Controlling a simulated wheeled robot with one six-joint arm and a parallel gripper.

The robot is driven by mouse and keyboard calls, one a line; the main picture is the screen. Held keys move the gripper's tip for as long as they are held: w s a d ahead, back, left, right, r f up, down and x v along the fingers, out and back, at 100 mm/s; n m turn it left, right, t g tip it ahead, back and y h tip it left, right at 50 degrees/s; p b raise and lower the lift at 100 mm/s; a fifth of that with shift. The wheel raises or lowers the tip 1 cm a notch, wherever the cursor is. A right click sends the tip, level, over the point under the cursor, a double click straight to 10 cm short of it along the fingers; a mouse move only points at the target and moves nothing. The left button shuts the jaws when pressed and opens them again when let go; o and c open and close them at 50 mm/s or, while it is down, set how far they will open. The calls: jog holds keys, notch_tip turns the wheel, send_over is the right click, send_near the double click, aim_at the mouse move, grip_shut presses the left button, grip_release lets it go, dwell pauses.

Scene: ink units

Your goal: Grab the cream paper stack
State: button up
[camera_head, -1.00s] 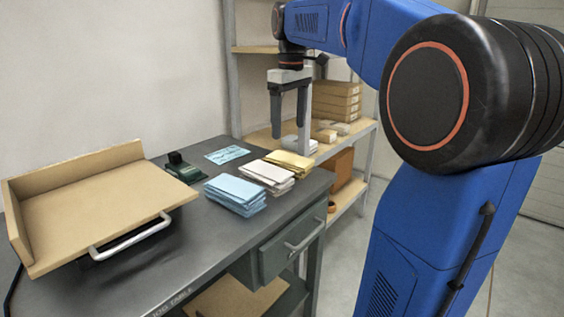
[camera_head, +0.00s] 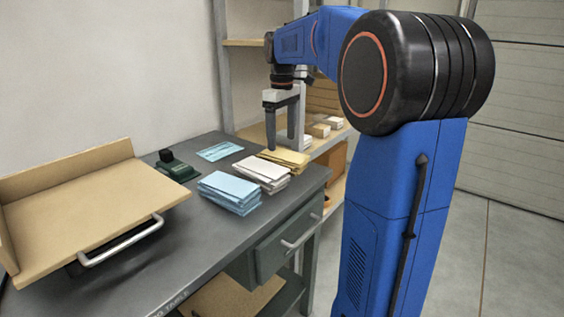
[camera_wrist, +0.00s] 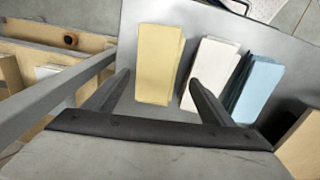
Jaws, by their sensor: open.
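The cream paper stack (camera_head: 285,157) is pale yellow and lies at the table's far right corner. In the wrist view the cream stack (camera_wrist: 158,55) shows between the two fingers. My gripper (camera_head: 281,144) is open and empty, pointing down with its fingertips close to this stack. In the wrist view my gripper (camera_wrist: 160,80) has one finger on each side of the stack's width, the right one near the gap to the white stack. I cannot tell how far the tips are above the table.
A white stack (camera_head: 262,173) and a blue stack (camera_head: 230,192) lie beside it on the grey table (camera_head: 235,255). A green stamp-like item (camera_head: 178,169), a blue sheet (camera_head: 220,151) and a tan tray (camera_head: 85,205) stand left. A shelf with boxes (camera_head: 318,130) is behind.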

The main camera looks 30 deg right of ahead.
aim_at(282, 154)
jog(key=shift+w+d+f, duration=0.1)
jog(key=shift+w+f, duration=0.05)
jog(key=shift+f, duration=1.7)
jog(key=shift+w+d+f, duration=0.1)
jog(key=shift+f, duration=1.7)
jog(key=c, duration=1.5)
jog(key=shift+o, duration=0.2)
jog(key=shift+r, duration=0.15)
